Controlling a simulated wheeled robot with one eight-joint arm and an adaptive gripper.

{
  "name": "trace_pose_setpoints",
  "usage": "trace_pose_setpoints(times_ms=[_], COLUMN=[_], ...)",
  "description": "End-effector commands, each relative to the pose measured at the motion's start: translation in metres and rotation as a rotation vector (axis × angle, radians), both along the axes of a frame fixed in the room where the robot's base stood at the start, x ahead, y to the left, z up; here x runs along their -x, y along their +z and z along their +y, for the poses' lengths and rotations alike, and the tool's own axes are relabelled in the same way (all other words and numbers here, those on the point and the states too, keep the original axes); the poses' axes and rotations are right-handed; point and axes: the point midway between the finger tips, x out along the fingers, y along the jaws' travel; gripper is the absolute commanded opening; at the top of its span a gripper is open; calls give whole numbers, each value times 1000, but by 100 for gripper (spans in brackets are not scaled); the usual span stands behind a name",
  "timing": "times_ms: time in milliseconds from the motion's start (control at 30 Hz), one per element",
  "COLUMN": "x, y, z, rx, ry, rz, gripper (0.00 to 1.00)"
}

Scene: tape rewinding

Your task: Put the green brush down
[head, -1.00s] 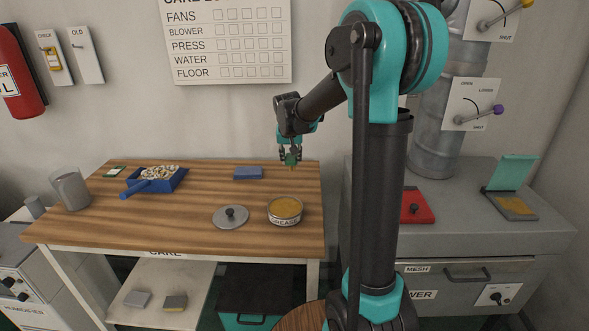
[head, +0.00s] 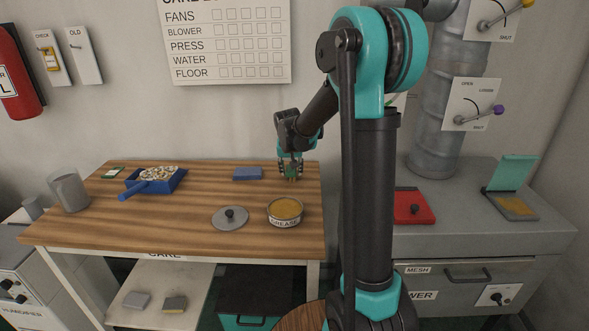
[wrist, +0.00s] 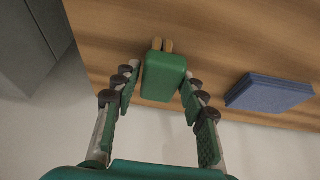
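The green brush (wrist: 163,78) is between the fingers of my gripper (wrist: 160,88) in the wrist view, with two tan ends sticking out at its far side. The finger pads stand on either side of it, with a narrow gap showing at the left; my gripper looks open around it. In the head view my gripper (head: 290,171) is low at the back right of the wooden table (head: 205,195), with the small green brush (head: 291,174) between the spread fingers. The brush appears to be at the table top; its underside is hidden.
A grease tin (head: 285,212) and a grey lid (head: 231,217) are nearer the front. A blue dustpan (head: 170,182) and a grey cup (head: 70,191) stand further left.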

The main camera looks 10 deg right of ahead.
Motion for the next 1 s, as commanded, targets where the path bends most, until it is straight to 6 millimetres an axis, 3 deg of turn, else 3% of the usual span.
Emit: trace_pose_setpoints(times_ms=[467,1000], x=[1,38], y=[7,94], z=[0,8], rx=[0,-1], ry=[0,1], rz=[0,0], gripper=[54,54])
